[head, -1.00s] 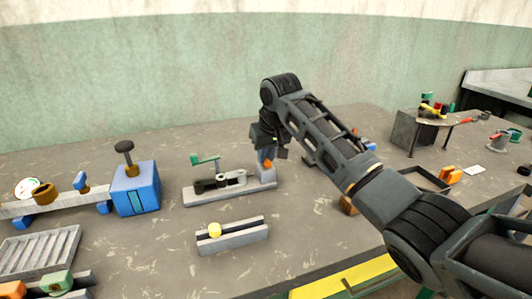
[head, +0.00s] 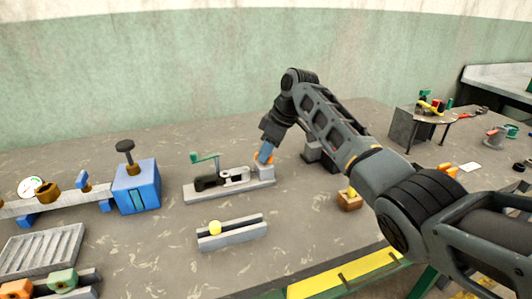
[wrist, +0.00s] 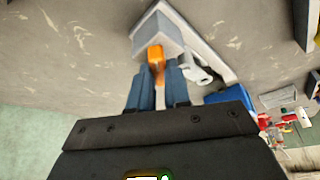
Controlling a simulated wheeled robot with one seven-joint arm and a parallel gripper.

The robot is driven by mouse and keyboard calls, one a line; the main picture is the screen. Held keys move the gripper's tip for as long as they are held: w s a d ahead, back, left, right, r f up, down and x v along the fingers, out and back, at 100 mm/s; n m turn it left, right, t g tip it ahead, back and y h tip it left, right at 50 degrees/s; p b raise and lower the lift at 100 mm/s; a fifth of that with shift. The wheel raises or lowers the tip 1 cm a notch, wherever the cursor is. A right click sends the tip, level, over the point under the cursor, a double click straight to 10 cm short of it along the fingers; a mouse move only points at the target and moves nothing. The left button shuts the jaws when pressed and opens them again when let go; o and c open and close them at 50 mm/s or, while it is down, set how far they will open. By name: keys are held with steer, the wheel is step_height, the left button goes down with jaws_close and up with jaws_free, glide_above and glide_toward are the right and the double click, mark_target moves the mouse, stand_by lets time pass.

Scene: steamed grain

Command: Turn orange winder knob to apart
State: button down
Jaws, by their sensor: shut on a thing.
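The orange winder knob (head: 262,158) sits on the grey block at the right end of a long grey fixture (head: 230,192). In the wrist view the orange knob (wrist: 156,58) shows between the blue fingertips. My gripper (head: 265,152) is tilted down over that block, with its fingers closed on the knob; the fingers hide part of it. The fixture also carries a black piece (head: 208,182), a light grey piece beside it (head: 237,175) and a green lever (head: 205,157).
A grey rail with a yellow ball (head: 215,228) lies in front of the fixture. A blue box with a dark knob (head: 136,190) stands to the left. A small brown block (head: 349,202) is to the right, under my arm. Bare table lies between them.

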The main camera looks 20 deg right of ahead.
steer(key=n+b, duration=0.1)
steer(key=n, duration=0.1)
steer(key=n+g+b, duration=0.1)
steer(key=n+b, duration=0.1)
steer(key=shift+w+f+y, duration=0.15)
steer(key=shift+w+y, duration=0.05)
steer(key=shift+y, duration=0.2)
steer(key=shift+n+g+b, duration=0.8)
steer(key=shift+n+b, duration=0.7)
steer(key=shift+n, duration=0.2)
steer(key=shift+r, duration=0.2)
steer(key=c, duration=1.1)
jaws_free()
steer(key=shift+b+v, duration=0.3)
steer(key=shift+v, duration=3.55)
steer(key=shift+d, duration=0.1)
